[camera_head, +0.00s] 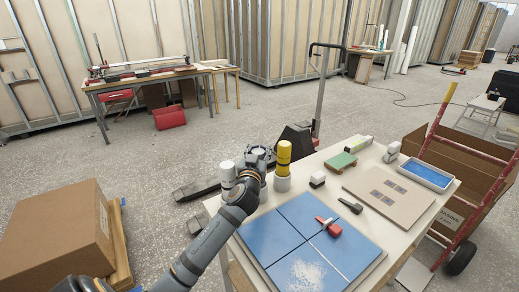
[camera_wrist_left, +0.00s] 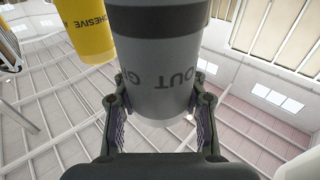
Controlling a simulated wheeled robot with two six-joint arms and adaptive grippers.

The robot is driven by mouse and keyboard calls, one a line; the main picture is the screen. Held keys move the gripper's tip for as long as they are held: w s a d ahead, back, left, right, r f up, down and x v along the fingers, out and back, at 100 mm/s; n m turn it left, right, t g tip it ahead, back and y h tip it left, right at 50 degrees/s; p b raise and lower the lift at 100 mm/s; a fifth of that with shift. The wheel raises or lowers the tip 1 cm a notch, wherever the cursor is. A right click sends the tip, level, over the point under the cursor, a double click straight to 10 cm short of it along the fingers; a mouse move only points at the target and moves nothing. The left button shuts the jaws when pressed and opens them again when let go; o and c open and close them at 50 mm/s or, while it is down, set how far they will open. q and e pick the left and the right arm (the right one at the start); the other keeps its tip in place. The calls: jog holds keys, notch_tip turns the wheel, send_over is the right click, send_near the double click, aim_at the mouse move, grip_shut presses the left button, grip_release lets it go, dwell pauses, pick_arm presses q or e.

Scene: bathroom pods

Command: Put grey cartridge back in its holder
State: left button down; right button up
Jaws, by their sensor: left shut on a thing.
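My left gripper (camera_wrist_left: 160,118) is shut on the grey cartridge (camera_wrist_left: 162,62), with one finger on each side of it in the left wrist view. Part of its printed lettering shows upside down. In the head view my left gripper (camera_head: 258,156) is at the table's far left edge; the grey cartridge cannot be made out clearly there. The yellow cartridge (camera_head: 284,157) stands upright in a white round holder (camera_head: 282,184), just right of my gripper. The yellow cartridge also shows in the left wrist view (camera_wrist_left: 82,28). A white cylinder (camera_head: 228,175) stands left of my gripper. My right gripper is not in view.
Blue tiles (camera_head: 310,240) with a red-handled tool (camera_head: 328,227) cover the table's front. A small white-and-dark item (camera_head: 317,179), a green block (camera_head: 341,162), a beige board (camera_head: 388,192) and a blue tray (camera_head: 426,174) lie further right. A pallet jack (camera_head: 300,137) stands behind.

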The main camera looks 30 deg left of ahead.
pick_arm(q)
jog(key=shift+f+b, duration=0.3)
jog(key=shift+c, duration=1.3)
grip_release()
notch_tip(320, 180, up, 6)
jog(key=p, duration=0.4)
